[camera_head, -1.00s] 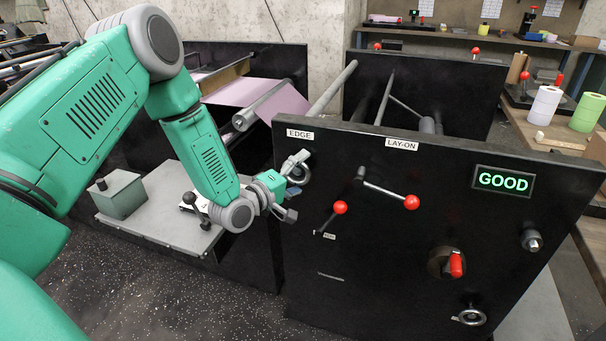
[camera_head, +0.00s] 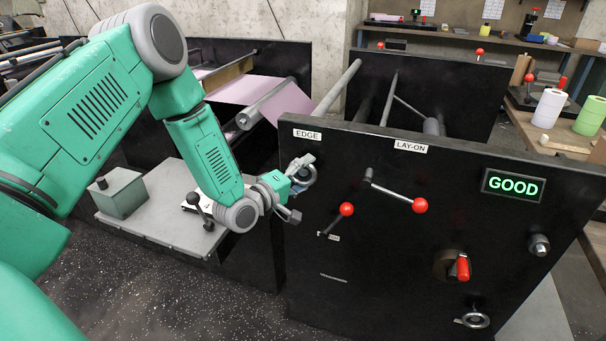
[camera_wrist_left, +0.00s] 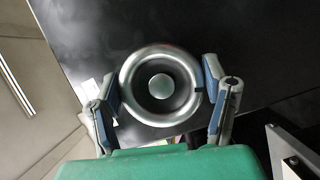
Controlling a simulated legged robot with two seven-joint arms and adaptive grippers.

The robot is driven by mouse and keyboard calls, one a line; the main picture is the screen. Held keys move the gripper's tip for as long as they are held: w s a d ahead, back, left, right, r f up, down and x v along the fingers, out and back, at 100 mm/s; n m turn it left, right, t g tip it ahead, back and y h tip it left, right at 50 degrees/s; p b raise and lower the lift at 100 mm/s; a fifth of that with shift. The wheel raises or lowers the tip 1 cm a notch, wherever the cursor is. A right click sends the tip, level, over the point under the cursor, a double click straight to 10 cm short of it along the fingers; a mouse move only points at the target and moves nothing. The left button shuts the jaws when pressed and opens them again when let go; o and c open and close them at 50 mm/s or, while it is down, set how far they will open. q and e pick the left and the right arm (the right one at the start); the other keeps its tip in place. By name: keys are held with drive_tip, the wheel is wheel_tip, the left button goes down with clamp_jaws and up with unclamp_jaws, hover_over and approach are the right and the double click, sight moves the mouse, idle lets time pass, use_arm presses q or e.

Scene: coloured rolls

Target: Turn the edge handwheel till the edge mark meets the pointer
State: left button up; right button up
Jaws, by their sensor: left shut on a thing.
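The edge handwheel (camera_head: 309,176) is a small silver wheel on the black machine panel, below the EDGE label (camera_head: 307,134). In the left wrist view the handwheel (camera_wrist_left: 160,86) shows face-on, with a bright rim, a dark dish and a round grey hub. My left gripper (camera_head: 297,188) is shut on it, its fingers on opposite sides of the rim; the gripper (camera_wrist_left: 160,94) also shows in the wrist view. A small dark spot is on the rim by the right finger; I cannot tell whether it is the edge mark. I cannot make out the pointer. My right gripper is out of view.
Red-knobbed levers (camera_head: 346,209) and the LAY-ON lever (camera_head: 400,193) stick out right of the wheel. A green GOOD display (camera_head: 513,186) is at the panel's right. A red handle (camera_head: 462,267) and another handwheel (camera_head: 474,319) sit lower. A grey box (camera_head: 121,195) stands left.

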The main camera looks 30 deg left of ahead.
use_arm(q)
drive_tip(key=shift+a+r+m+g+y+p, duration=0.2)
drive_tip(key=shift+r+m+g+y+p, duration=0.1)
drive_tip(key=shift+m+p, duration=0.35)
drive_tip(key=shift+w+a+m+g+y+p, duration=0.15)
drive_tip(key=shift+m+g+y+p, duration=0.2)
drive_tip(key=shift+m+p, duration=0.55)
drive_tip(key=m+g+y+p, duration=0.1)
drive_tip(key=m+p, duration=0.1)
drive_tip(key=m, duration=0.1)
drive_tip(key=shift+m+y, duration=0.25)
drive_tip(key=m+g+y+p, duration=0.1)
drive_tip(key=m+y, duration=0.1)
drive_tip(key=m, duration=0.1)
drive_tip(key=shift+p, duration=0.3)
drive_tip(key=m+y, duration=0.1)
drive_tip(key=m, duration=0.1)
drive_tip(key=shift+m+g+y, duration=0.25)
drive_tip(key=shift+m+y, duration=0.15)
